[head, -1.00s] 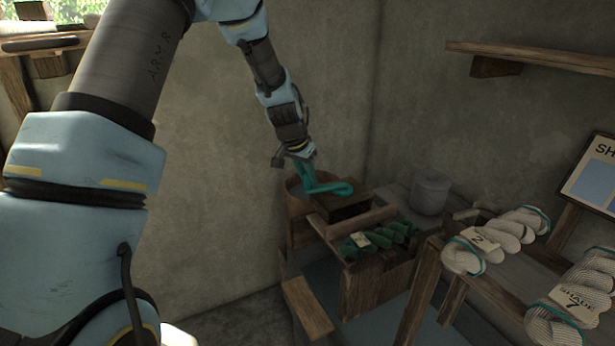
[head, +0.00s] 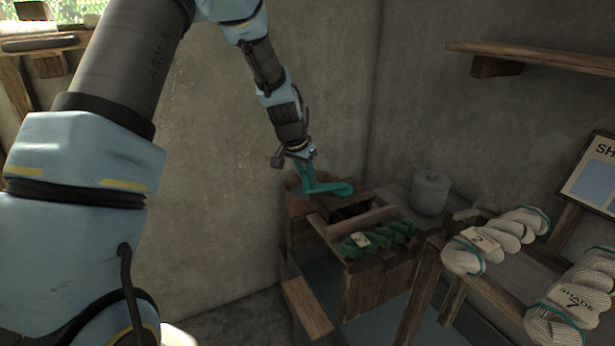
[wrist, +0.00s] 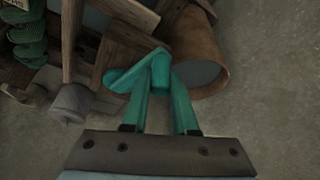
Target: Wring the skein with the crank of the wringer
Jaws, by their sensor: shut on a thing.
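Green skeins with a tag (head: 385,240) lie on a wooden stand (head: 372,285). A grey lidded pot (head: 430,192) stands behind. Pale skeins (head: 490,243) lie on the right bench. A wall shelf (head: 540,60) juts out above. The wall at left is bare.

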